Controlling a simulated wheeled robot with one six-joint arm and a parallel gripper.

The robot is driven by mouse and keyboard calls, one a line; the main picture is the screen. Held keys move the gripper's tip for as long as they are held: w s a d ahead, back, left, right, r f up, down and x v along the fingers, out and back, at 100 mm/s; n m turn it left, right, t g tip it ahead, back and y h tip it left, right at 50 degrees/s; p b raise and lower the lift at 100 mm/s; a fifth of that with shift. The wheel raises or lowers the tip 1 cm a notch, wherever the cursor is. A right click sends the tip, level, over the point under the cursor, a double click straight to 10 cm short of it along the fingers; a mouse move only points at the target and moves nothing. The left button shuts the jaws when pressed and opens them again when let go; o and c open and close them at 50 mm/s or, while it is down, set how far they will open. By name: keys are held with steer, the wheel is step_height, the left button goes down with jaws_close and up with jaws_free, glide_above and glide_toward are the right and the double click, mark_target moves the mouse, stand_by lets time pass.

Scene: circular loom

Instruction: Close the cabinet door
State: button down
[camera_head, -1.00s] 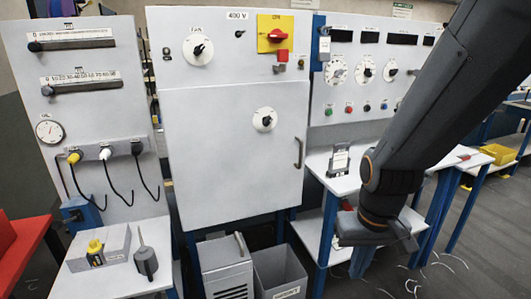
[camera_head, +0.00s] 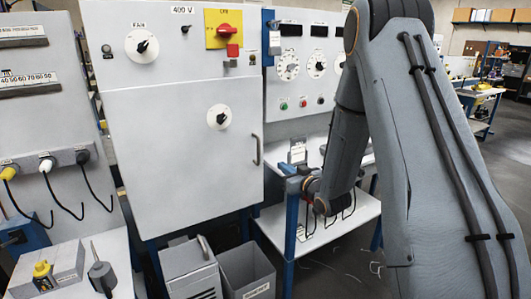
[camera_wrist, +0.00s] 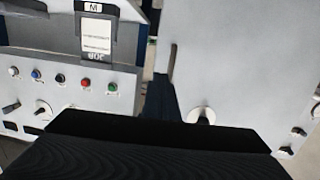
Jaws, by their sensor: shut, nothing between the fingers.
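The light grey cabinet door (camera_head: 180,150) fills the middle of the head view, with a black-and-white knob (camera_head: 218,117) and an upright handle (camera_head: 257,150) near its right edge. It looks nearly flush with the panel above; I cannot tell whether a small gap is left. My gripper (camera_head: 306,187) is low, to the right of the handle and apart from it; it is shut and empty, its fingertips hard to make out. In the wrist view the scene is upside down: the door (camera_wrist: 235,50) is on the right with the handle (camera_wrist: 172,58), and dark gripper parts cover the bottom.
A control panel (camera_head: 300,95) with dials and buttons is right of the cabinet, above a blue-framed shelf (camera_head: 270,222). A grey bin (camera_head: 247,272) and a grey box (camera_head: 190,270) stand below the door. Open floor lies to the right.

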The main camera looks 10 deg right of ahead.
steer(key=w+a+p, duration=0.2)
steer(key=w, duration=0.5)
steer(key=w+a+t+y+p, duration=0.1)
steer(key=w+a+p, duration=0.1)
steer(key=w, duration=0.4)
steer(key=shift+w+r, duration=0.3)
steer(key=shift+w, duration=0.1)
